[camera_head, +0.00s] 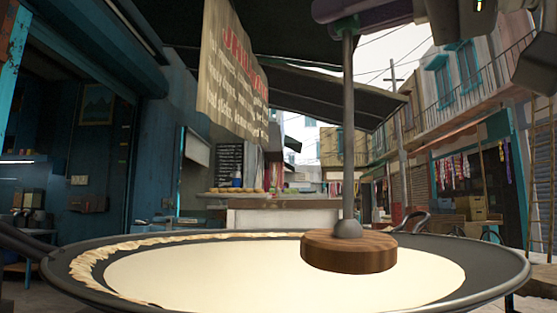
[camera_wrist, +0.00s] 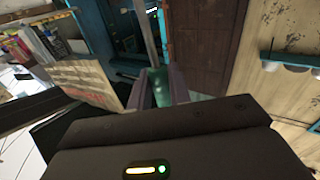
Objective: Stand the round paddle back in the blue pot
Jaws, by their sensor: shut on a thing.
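The round paddle (camera_head: 348,253) has a thick wooden disc, a grey metal rod and a green handle; it is upright. Its disc is over the right part of the milk in the wide dark pan (camera_head: 505,278); I cannot tell whether it touches the surface. My gripper (camera_head: 342,27) is at the top of the head view, shut on the green handle. In the wrist view the handle (camera_wrist: 160,88) sits between my fingers and the rod runs away from them. I cannot make out the blue pot in either view.
Cream-coloured milk (camera_head: 220,278) fills the pan, with a wrinkled skin along its left rim. A dark loop handle (camera_head: 412,221) rises at the pan's back right. A counter with food (camera_head: 275,215) stands behind. A hanging cloth sign (camera_head: 232,75) is at upper left of the rod.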

